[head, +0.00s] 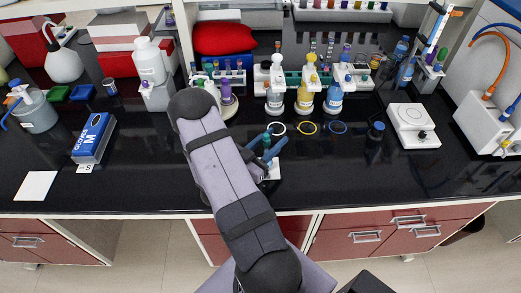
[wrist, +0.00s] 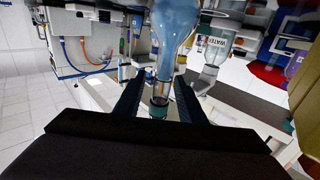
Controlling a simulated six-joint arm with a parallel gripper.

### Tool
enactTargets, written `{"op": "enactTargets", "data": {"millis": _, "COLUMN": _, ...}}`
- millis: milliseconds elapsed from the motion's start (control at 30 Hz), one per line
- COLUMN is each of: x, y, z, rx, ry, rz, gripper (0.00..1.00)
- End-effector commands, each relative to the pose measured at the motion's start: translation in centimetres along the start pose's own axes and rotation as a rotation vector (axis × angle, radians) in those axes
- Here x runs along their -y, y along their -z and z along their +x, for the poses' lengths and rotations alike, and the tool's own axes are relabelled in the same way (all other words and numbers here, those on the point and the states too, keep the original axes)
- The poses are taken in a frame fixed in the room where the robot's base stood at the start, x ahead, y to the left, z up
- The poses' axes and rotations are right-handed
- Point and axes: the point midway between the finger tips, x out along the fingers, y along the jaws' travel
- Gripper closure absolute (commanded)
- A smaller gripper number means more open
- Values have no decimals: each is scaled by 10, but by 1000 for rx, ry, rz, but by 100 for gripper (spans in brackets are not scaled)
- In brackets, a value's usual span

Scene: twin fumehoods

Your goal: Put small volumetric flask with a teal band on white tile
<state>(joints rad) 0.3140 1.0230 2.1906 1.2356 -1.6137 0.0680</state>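The small volumetric flask (wrist: 168,45) has a clear, bluish round body and a narrow neck with a teal band (wrist: 159,111). It appears upside down in the wrist view. My gripper (wrist: 160,85) is open around its neck, with a finger on each side and a narrow gap to each. In the head view my gripper (head: 269,146) is over the bench front, with a teal top between the fingers and the flask body mostly hidden.
A white square sheet (head: 36,185) and a blue glove box (head: 94,138) are at left. The bench front is mostly clear.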

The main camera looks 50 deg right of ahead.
Motion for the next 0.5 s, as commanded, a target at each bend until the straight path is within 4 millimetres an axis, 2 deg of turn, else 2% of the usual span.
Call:
{"op": "enactTargets", "data": {"millis": 167, "x": 2, "y": -3, "z": -20, "rx": 0, "ry": 6, "rz": 0, "gripper": 64}}
{"op": "enactTargets", "data": {"millis": 500, "x": 2, "y": -4, "z": -75, "rx": 0, "ry": 7, "rz": 2, "gripper": 64}}
